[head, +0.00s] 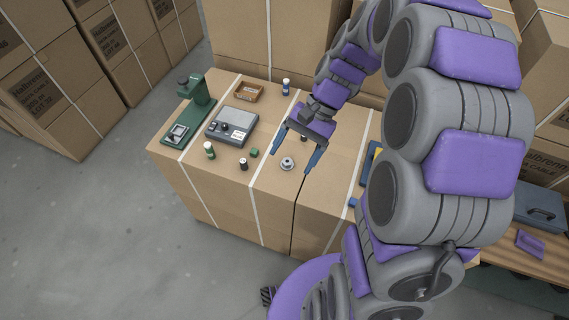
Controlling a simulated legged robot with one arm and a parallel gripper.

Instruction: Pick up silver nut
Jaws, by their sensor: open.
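The silver nut (287,163) looks like a small round grey metal piece with a raised middle. It lies on top of the cardboard boxes (222,176), near their front edge. My gripper (293,157) is open, with its two blue fingers spread wide on the left and right of the nut in the picture. The fingers appear to be above the box top, and I cannot tell how high. Nothing is between the fingers except the view of the nut.
Left of the nut stand a green block (254,153), a dark spool (243,164), a green-and-white spool (209,150), a grey device (232,125) and a green stand (198,105). Behind are a brown tray (243,92) and a blue spool (286,87).

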